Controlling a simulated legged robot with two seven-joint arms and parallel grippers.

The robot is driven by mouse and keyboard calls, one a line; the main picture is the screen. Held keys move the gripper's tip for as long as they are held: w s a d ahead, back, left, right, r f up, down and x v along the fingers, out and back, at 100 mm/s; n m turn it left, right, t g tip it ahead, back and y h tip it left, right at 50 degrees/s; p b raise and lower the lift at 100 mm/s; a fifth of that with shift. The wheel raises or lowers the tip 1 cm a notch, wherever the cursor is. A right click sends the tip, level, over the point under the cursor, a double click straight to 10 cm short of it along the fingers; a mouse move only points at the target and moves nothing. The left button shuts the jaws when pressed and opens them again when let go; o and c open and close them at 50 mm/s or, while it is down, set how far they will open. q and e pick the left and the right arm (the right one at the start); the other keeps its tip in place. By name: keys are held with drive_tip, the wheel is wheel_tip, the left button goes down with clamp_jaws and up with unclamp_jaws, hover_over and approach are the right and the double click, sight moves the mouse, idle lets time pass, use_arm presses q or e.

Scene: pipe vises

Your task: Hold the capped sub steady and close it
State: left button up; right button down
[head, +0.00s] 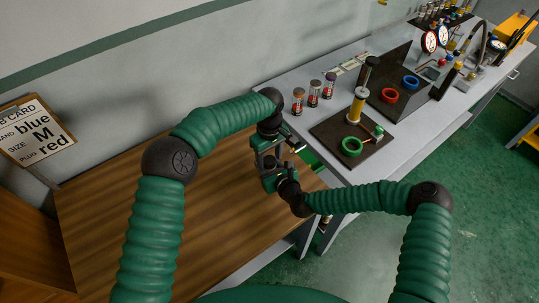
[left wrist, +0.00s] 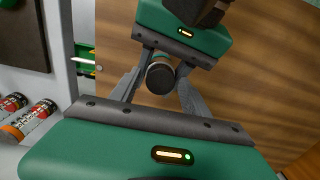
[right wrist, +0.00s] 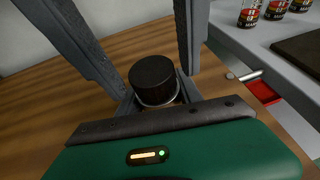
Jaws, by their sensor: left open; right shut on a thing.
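The capped sub (right wrist: 152,80) stands upright in the right wrist view, with a round black cap and a silver ring below it. In the left wrist view its dark end (left wrist: 160,78) sits between the fingers. My right gripper (right wrist: 157,98) is shut on the sub below the cap. My left gripper (left wrist: 160,72) is open, its fingers on either side of the cap; I cannot tell whether they touch it. In the head view the left gripper (head: 265,158) and the right gripper (head: 277,178) meet over the wooden table and mostly hide the sub.
The wooden table (head: 130,215) is clear around the grippers. Beside it a grey bench (head: 400,150) carries several red-labelled bottles (head: 314,92), a dark board with a green ring (head: 352,146), and red and blue rings (head: 411,83). A job card (head: 35,130) reads blue, M, red.

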use_arm(q)
clamp_jaws()
drive_tip(key=m, duration=0.3)
idle(0.3)
drive_tip(key=shift+o, duration=0.5)
unclamp_jaws()
drive_tip(key=shift+r, duration=0.1)
